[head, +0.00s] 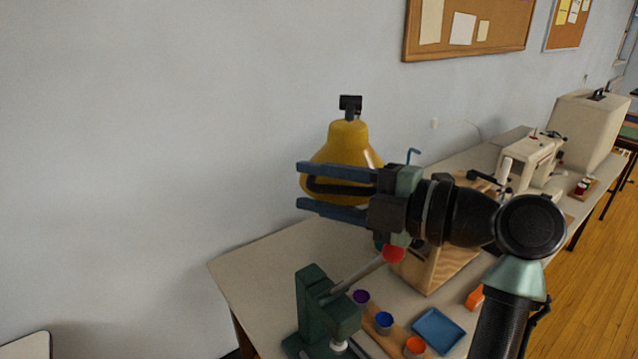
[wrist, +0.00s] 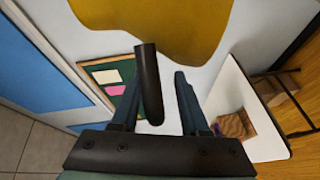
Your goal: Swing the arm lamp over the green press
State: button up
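The arm lamp's yellow shade (head: 350,139) hangs in front of the wall, with a black joint (head: 350,104) on top. The rest of its arm is not visible. The yellow shade also fills the top of the wrist view (wrist: 165,22). My gripper (head: 301,186) is in front of the shade, its fingers apart. A dark bar (wrist: 149,85) lies between the fingers in the wrist view, with a gap to the right finger; contact with the left finger cannot be told. The green press (head: 312,290) stands on the table below, its lever ending in a red knob (head: 394,254).
Purple, blue and orange cups (head: 384,320) stand on a wooden strip beside the press, near a blue tray (head: 438,330). A wooden block-like object (head: 437,268) is partly hidden behind my arm. A sewing machine (head: 533,160) stands farther right. The table's left corner (head: 240,262) is bare.

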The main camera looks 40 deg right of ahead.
jog(key=shift+s+r, duration=0.1)
jog(key=shift+r, duration=0.05)
jog(key=b+v, duration=0.3)
jog(key=v, duration=0.9)
jog(key=shift+s, duration=0.4)
jog(key=shift+d, duration=0.15)
